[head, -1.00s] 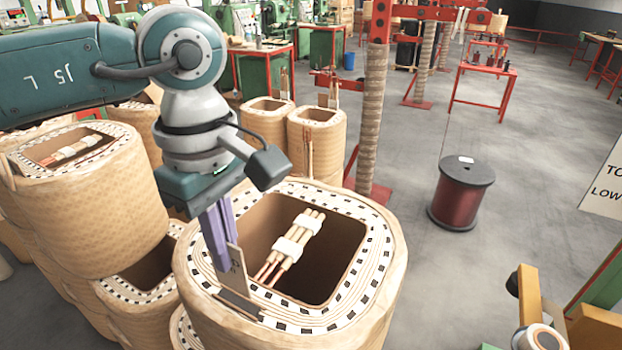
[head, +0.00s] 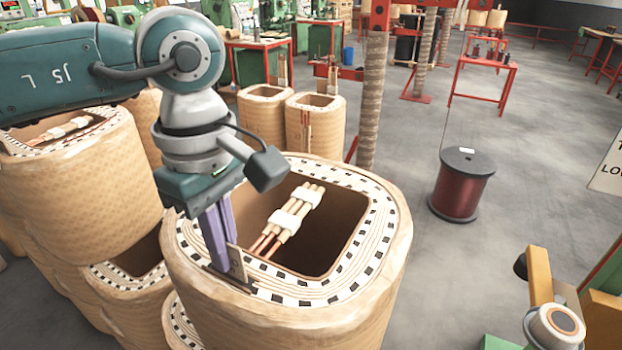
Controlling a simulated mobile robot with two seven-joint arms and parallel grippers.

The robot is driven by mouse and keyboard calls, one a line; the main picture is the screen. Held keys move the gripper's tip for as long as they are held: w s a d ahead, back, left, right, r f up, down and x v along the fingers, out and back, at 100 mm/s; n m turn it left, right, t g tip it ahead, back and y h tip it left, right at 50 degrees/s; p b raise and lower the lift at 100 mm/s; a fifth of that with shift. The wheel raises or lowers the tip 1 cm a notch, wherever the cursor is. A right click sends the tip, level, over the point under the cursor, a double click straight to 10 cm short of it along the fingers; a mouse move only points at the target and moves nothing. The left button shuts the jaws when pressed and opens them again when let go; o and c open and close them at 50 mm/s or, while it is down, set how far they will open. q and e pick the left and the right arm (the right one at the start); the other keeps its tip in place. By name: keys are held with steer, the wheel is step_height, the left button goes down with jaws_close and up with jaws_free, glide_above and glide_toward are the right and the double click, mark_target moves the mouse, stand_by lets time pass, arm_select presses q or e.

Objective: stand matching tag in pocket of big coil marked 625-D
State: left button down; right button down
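The big coil (head: 290,325) stands in the front middle, wrapped in tan paper. Its top ring has black and white spacers around a square opening with a bundle of taped leads (head: 292,215). My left gripper (head: 222,255) has purple fingers pointing down at the near-left part of the ring. It is shut on a small grey-brown tag (head: 237,262), held upright with its lower end at the ring, by a dark strip. I cannot tell whether the tag is inside a pocket. No 625-D marking is readable. My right gripper is not in view.
Another large coil (head: 85,200) stands on the left, above lower coils (head: 125,295). Two smaller coils (head: 315,130) stand behind. A dark red wire spool (head: 462,185) is on the open floor to the right.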

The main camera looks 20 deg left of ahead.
arm_select(q)
steer(key=c, duration=1)
jaws_free()
step_height(320, 180, up, 10)
steer(key=shift+b, duration=0.9)
